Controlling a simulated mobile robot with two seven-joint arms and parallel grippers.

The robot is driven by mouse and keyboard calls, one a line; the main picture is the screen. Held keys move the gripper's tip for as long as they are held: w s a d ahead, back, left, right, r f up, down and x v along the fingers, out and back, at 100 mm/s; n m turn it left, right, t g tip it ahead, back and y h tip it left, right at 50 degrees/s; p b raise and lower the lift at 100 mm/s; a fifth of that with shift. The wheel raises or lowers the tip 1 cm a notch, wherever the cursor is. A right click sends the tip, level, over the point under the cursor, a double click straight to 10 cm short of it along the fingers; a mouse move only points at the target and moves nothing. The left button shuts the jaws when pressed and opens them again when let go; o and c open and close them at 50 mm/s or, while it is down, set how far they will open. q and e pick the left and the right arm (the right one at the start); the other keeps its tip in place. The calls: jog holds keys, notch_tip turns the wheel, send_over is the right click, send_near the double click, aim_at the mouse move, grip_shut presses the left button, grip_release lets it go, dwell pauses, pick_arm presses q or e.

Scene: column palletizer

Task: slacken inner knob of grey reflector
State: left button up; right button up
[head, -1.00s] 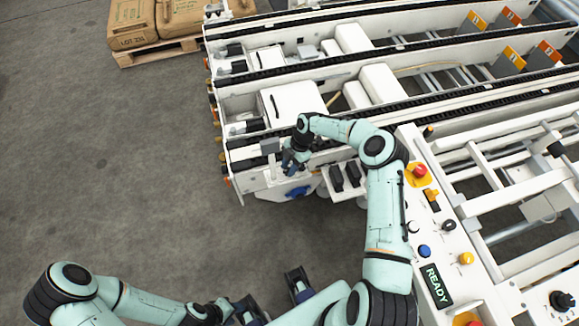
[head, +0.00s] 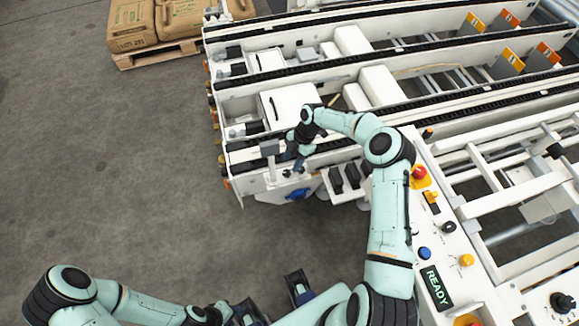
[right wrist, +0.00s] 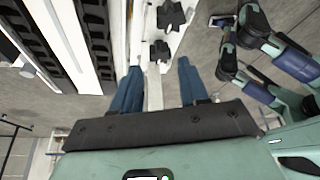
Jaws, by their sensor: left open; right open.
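A small grey box-shaped part (head: 269,147), which may be the grey reflector, stands on the near corner of the white conveyor frame. Beside it, small dark knobs (head: 287,173) show on a white bracket. In the right wrist view, two black lobed knobs, a nearer one (right wrist: 160,50) and a farther one (right wrist: 171,14), sit in line on the white bracket. My right gripper (right wrist: 158,78) is open, its blue fingers either side of the bracket line, with the nearer knob just beyond the tips. I cannot tell which knob is the inner one. My left gripper (head: 270,294) is open and empty, low in the head view.
A blue part (head: 298,194) sits on the frame's lower edge, with black blocks (head: 345,178) to its right. A control panel with a READY display (head: 436,287) stands at right. Sacks on a pallet (head: 160,55) lie at the back left. The left floor is clear.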

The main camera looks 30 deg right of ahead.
jog(key=v, duration=0.9)
jog(key=shift+a, duration=0.1)
